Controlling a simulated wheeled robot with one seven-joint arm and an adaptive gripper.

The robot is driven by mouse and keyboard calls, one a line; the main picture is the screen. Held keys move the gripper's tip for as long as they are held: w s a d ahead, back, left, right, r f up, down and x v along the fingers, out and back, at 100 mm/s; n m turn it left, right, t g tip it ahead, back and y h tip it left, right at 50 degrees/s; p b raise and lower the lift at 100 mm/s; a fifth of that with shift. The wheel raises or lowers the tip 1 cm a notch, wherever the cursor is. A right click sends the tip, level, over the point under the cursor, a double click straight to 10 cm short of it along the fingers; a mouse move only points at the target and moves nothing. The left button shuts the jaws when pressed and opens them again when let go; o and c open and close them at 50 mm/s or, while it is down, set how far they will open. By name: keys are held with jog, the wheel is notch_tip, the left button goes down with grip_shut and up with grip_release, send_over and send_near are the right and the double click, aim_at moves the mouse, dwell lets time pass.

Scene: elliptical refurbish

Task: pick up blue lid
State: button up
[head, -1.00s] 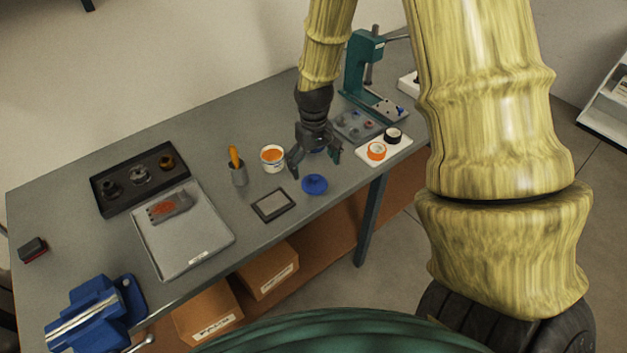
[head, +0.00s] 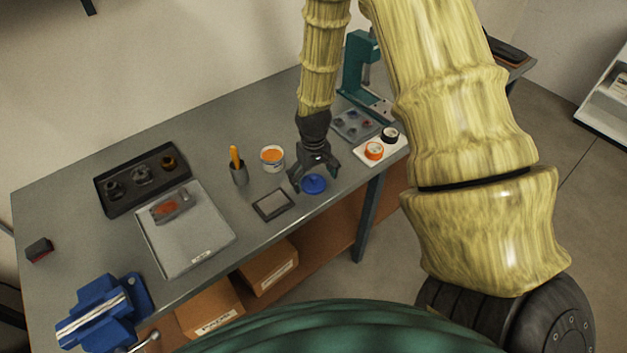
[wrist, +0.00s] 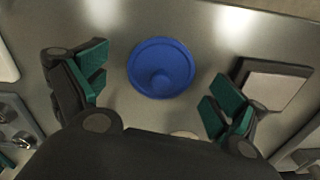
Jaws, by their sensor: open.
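The blue lid (head: 314,184) is a round disc with a raised knob, lying flat on the grey workbench (head: 225,180) near its front edge. My gripper (head: 314,180) is just above and behind it in the head view, fingers pointing down. In the wrist view my gripper (wrist: 158,92) is open, with green finger pads on both sides, and the lid (wrist: 161,67) lies between and slightly beyond the fingertips. The fingers do not touch the lid there. The exact height above it is hard to tell.
A dark-framed pad (head: 273,204) lies left of the lid. Behind stand an orange-filled tub (head: 272,158) and a cup with an orange-handled tool (head: 239,173).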

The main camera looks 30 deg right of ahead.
jog(key=c, duration=1)
jog(key=shift+s, duration=0.1)
